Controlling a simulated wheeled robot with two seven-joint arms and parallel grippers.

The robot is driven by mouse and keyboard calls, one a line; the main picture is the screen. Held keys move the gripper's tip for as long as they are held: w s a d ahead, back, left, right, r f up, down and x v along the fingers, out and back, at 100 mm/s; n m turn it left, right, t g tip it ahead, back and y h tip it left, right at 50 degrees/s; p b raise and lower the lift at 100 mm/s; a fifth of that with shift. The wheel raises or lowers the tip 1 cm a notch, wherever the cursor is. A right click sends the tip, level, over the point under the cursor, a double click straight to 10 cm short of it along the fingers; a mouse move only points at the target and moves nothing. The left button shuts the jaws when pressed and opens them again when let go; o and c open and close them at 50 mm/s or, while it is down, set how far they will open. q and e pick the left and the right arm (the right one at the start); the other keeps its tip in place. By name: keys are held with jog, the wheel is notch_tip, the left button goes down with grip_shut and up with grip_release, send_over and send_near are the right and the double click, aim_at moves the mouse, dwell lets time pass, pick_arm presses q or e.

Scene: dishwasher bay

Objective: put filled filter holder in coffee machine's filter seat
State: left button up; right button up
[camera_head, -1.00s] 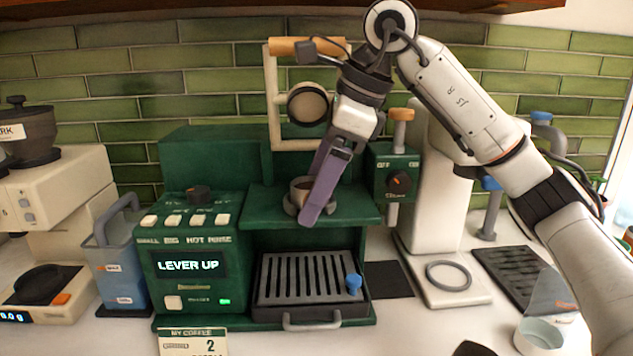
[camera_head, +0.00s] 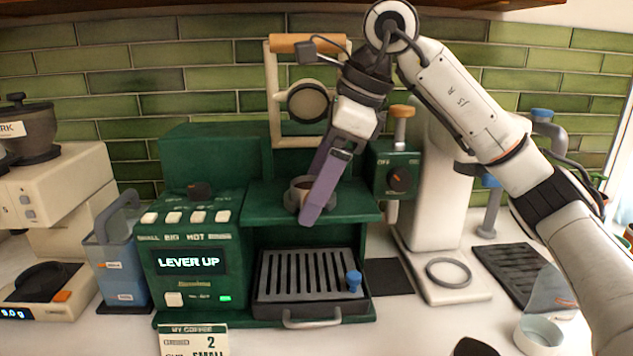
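The green coffee machine (camera_head: 200,165) stands in the middle, and its screen reads LEVER UP. Its lever with a wooden handle (camera_head: 305,44) is raised. The filter holder (camera_head: 297,193) shows as a small round cup at the machine's green shelf, partly hidden behind my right gripper. My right gripper (camera_head: 309,208) comes down from above with its purple fingers at the cup. I cannot tell whether the fingers are closed on the holder, or whether the holder is fixed in the filter seat. The seat itself is hidden. My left gripper is not in view.
A blue-grey water tank (camera_head: 118,262) and a grinder (camera_head: 50,195) stand at left. A white stand with a grey ring (camera_head: 447,273) and a small pale cup (camera_head: 538,335) are at right.

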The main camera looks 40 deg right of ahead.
jog(key=o, duration=1.1)
jog(key=p+v, duration=0.2)
jog(key=v, duration=0.8)
jog(key=shift+r, duration=0.2)
jog(key=shift+d, duration=0.1)
